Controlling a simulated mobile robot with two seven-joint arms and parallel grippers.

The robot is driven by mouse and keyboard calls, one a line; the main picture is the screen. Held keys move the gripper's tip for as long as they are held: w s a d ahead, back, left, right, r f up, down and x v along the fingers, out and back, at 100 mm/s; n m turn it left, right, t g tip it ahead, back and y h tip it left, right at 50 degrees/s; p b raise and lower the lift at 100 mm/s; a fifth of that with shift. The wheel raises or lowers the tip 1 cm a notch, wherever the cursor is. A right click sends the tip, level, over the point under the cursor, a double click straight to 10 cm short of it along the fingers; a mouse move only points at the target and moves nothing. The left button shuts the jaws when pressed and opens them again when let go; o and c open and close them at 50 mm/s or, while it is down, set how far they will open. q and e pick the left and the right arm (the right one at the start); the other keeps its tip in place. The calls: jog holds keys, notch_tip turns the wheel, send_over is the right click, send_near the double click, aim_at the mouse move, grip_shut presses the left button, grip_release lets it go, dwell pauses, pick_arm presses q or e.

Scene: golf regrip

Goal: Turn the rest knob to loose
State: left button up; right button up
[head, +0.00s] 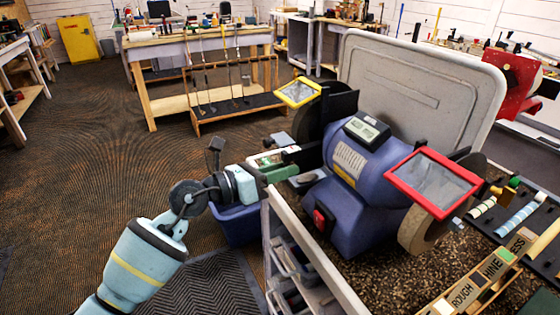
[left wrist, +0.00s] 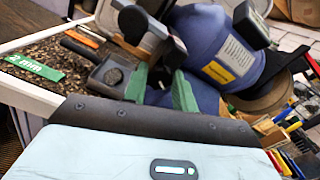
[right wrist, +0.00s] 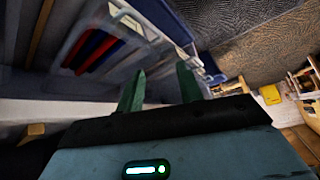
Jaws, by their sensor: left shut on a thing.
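The blue bench grinder (head: 352,165) stands on a cart top, with a tool rest (head: 307,180) in front of its left wheel. My left gripper (head: 285,165) reaches in from the left beside this rest. In the left wrist view its green fingers (left wrist: 160,85) are closed about a small dark part at the rest, which I take to be the rest knob (left wrist: 172,52); the fingers hide most of it. Its loose or tight setting cannot be read. My right gripper (right wrist: 160,88) is open and empty, low beside shelving, and is out of the head view.
A yellow-framed shield (head: 299,92) and a red-framed shield (head: 432,183) flank the grinder. A green 2 mm label (left wrist: 35,68) lies on the cart top. A blue bin (head: 237,226) stands below my left gripper. Open floor lies to the left.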

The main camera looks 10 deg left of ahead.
dwell(0.3)
pick_arm(q)
jog(key=o, duration=1)
jog(key=shift+b+v, duration=0.35)
jog(key=shift+v, duration=3.6)
jog(key=shift+c, duration=0.6)
